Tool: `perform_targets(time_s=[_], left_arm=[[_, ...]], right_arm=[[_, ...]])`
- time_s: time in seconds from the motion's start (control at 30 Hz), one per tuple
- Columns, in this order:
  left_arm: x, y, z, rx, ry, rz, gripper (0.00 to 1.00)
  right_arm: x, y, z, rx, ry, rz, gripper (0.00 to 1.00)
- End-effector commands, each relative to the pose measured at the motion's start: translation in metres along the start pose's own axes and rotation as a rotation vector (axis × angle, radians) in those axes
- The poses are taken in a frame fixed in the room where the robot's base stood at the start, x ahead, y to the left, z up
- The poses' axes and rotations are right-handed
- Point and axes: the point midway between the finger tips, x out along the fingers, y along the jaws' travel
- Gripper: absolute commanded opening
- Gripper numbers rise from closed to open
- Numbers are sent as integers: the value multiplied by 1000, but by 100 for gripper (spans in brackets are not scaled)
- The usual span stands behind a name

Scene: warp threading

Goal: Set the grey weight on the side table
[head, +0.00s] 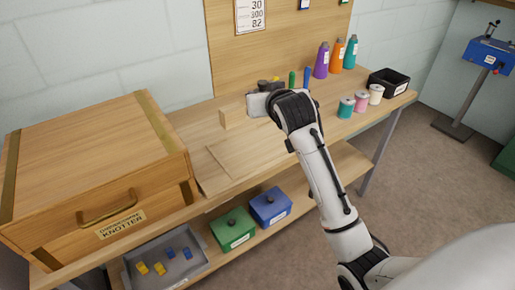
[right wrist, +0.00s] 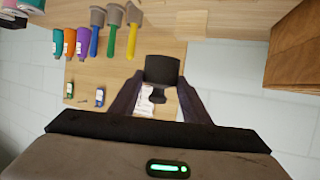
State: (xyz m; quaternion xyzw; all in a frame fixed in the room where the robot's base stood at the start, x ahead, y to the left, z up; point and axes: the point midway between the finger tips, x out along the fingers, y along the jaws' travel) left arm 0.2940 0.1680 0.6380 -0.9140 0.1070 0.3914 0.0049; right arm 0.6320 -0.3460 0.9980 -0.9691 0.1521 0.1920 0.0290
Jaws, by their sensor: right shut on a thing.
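The dark grey weight (right wrist: 162,68), a short cylinder with a narrower knob, sits between the two fingers of my right gripper (right wrist: 160,98) in the right wrist view. The gripper is shut on it. In the head view my right gripper (head: 262,102) is over the back part of the wooden bench (head: 345,122), and the weight is mostly or wholly hidden there. I cannot tell its exact height above the bench. No separate side table is clearly identifiable. My left gripper is not in view.
A wooden knotter chest (head: 85,165) stands left. Purple (head: 321,62), orange and teal bottles, several spools (head: 361,101) and a black bin (head: 402,80) occupy the bench's right. Green (head: 232,229) and blue (head: 270,206) boxes and a grey tray (head: 200,262) are on the lower shelf.

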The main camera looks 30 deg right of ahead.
Motion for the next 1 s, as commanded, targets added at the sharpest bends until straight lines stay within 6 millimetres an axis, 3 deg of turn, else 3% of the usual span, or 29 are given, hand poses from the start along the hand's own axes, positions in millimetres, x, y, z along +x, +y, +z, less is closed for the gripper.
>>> perform_targets(time_s=[0.1,0.2,0.6,0.83,1.0], left_arm=[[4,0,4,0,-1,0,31],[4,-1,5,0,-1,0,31],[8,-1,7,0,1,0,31],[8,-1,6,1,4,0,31],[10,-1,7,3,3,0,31]], right_arm=[[35,25,18,15,2,47,4],[50,38,27,23,3,68,4],[79,44,84,25,2,77,4],[85,43,100,25,3,76,4],[94,43,122,24,1,76,4]])
